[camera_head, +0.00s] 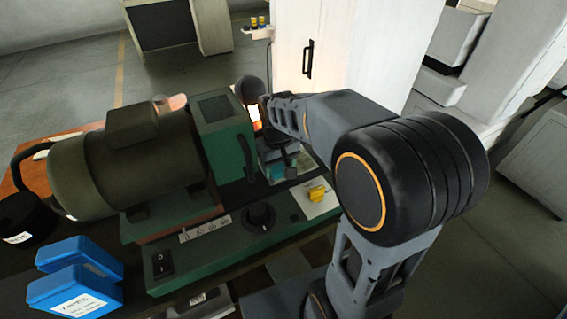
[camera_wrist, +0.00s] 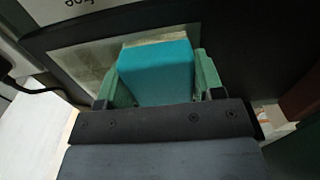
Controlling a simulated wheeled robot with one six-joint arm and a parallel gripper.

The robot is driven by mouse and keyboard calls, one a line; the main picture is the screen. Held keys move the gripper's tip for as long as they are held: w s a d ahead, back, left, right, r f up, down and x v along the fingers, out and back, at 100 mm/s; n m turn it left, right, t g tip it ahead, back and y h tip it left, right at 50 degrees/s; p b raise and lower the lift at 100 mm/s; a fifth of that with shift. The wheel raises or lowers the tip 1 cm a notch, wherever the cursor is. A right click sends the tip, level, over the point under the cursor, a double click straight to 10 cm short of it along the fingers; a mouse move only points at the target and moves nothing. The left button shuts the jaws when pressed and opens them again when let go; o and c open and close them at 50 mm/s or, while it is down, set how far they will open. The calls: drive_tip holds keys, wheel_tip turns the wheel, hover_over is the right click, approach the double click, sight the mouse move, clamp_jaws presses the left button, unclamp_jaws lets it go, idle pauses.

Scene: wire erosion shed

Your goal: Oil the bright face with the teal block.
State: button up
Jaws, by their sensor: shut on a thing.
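The teal block (camera_wrist: 155,70) is held between the two green fingers of my gripper (camera_wrist: 157,82) in the wrist view. A tan strip shows along its far edge. The bright face (camera_wrist: 88,62) is a pale, mottled metal panel framed in dark material, behind and to the left of the block. The block overlaps the panel in the picture; I cannot tell whether they touch. In the head view my gripper is mostly hidden by my arm, beside the green machine (camera_head: 225,135). The block cannot be made out clearly there.
A dark motor (camera_head: 130,170) stands left of the green machine. Its base carries a black knob (camera_head: 261,214) and a yellow item on a white plate (camera_head: 320,206). Blue boxes (camera_head: 75,290) lie at the front left. A white cabinet (camera_head: 335,50) stands behind.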

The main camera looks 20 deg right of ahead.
drive_tip(key=shift+s+a+f, duration=0.1)
drive_tip(key=shift+s+a, duration=0.1)
drive_tip(key=shift+a, duration=1.15)
